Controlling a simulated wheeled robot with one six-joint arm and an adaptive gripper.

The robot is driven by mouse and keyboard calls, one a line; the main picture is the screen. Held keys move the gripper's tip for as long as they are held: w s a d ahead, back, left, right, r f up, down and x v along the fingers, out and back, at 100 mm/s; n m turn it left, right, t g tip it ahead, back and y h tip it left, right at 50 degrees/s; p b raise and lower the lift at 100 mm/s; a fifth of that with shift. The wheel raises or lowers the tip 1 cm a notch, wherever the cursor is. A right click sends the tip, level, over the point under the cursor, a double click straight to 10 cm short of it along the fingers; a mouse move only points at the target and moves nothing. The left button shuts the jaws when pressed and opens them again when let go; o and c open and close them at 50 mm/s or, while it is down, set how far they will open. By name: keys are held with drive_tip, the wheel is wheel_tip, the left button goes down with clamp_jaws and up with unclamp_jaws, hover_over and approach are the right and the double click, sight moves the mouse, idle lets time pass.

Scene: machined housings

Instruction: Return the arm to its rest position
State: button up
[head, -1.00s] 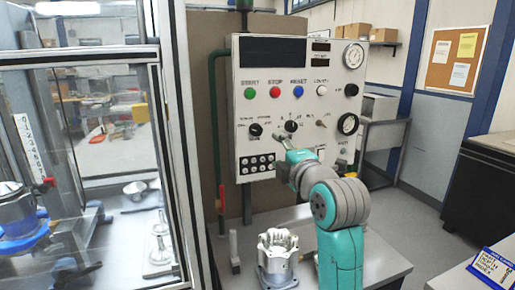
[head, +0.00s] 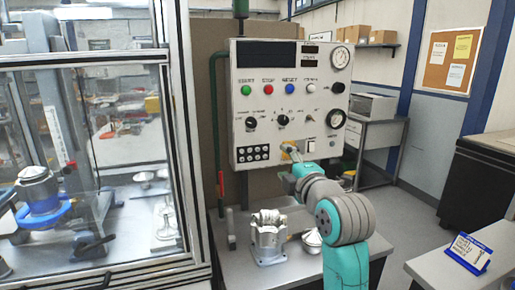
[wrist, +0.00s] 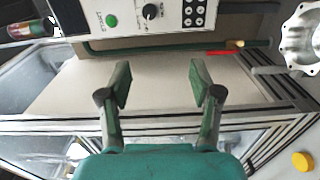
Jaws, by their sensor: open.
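My arm (head: 345,215) is teal and grey and reaches up from the lower right towards the control panel (head: 245,105) in the head view. My gripper (head: 290,150) is small there, in front of the panel's lower edge. In the wrist view my gripper (wrist: 160,82) has its two dark green fingers wide apart with nothing between them. The panel's lower part with a green button also shows at the top of the wrist view (wrist: 125,42). Whether the fingers touch the panel cannot be told from the head view, but they look apart from it in the wrist view.
A machined housing (head: 268,240) stands on the grey table (head: 235,275) below the arm. A glass-walled machine enclosure (head: 180,150) is at the left. A green pipe (head: 216,110) with a red handle runs beside the panel.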

drive_tip(key=s+d+f+m+h, duration=0.1)
drive_tip(key=s+d+f+m, duration=0.15)
drive_tip(key=f, duration=0.75)
drive_tip(key=s+d+f+m+h, duration=0.1)
drive_tip(key=s+f+m, duration=0.25)
drive_tip(key=f, duration=0.65)
drive_tip(key=s+d+f+m+g+h, duration=0.1)
drive_tip(key=s+d+f+m, duration=0.1)
drive_tip(key=s+f, duration=0.5)
drive_tip(key=s+d+f+m, duration=0.2)
drive_tip(key=s+f+m, duration=0.1)
drive_tip(key=s+f, duration=0.35)
drive_tip(key=s+d+f+m+h, duration=0.15)
drive_tip(key=s+f, duration=0.25)
drive_tip(key=s, duration=0.5)
drive_tip(key=s+d+f+m, duration=0.1)
drive_tip(key=s+f+m, duration=0.25)
drive_tip(key=s, duration=0.55)
drive_tip(key=s+r+m, duration=0.1)
drive_tip(key=s+m, duration=0.1)
drive_tip(key=s, duration=0.7)
drive_tip(key=s+d+r+m+g, duration=0.1)
drive_tip(key=s+m, duration=0.2)
drive_tip(key=s, duration=0.7)
drive_tip(key=shift+s+d+r+h, duration=0.25)
drive_tip(key=shift+r+h, duration=0.05)
drive_tip(key=shift+h, duration=0.05)
